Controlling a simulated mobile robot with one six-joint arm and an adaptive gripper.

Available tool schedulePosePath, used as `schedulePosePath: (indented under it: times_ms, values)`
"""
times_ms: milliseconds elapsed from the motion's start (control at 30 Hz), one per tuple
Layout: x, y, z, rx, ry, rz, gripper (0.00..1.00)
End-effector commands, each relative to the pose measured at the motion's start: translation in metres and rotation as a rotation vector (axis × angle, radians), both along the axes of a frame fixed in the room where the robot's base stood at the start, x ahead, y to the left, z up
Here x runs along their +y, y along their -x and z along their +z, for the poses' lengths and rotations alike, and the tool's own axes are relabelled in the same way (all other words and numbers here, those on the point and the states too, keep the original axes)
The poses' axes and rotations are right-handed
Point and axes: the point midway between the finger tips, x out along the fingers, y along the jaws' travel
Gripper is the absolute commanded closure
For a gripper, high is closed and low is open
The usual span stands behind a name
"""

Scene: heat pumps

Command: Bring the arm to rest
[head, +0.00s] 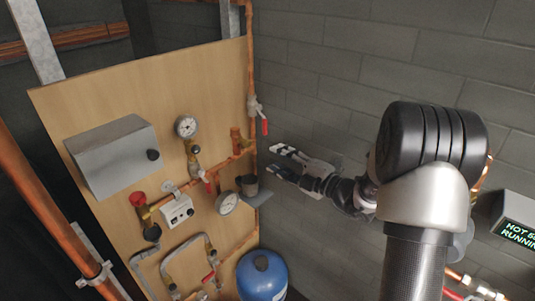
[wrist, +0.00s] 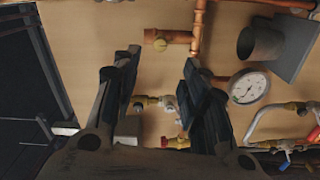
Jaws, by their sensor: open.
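Board, copper pipe and valves lie beyond the fingers. The fingers look clear of the fittings, but the exact gap cannot be told.
The board carries a grey box (head: 112,155), pressure gauges (head: 186,127), a dark cup on a shelf (head: 249,186) and red-handled valves (head: 265,126). A blue tank (head: 262,275) stands below. A lit display (head: 520,233) is at right. A grey block wall (head: 340,60) stands behind.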

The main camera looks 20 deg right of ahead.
Motion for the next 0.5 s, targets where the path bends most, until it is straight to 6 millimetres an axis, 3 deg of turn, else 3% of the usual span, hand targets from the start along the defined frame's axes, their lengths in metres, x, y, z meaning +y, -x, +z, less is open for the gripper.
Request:
schedulePosePath:
  times_ms: [167,500]
  values:
    - [-0.0073,0.011,-0.0002,0.001,0.001,-0.001,0.59]
    - [-0.0074,0.0119,-0.0002,0.001,0.0,0.001,0.59]
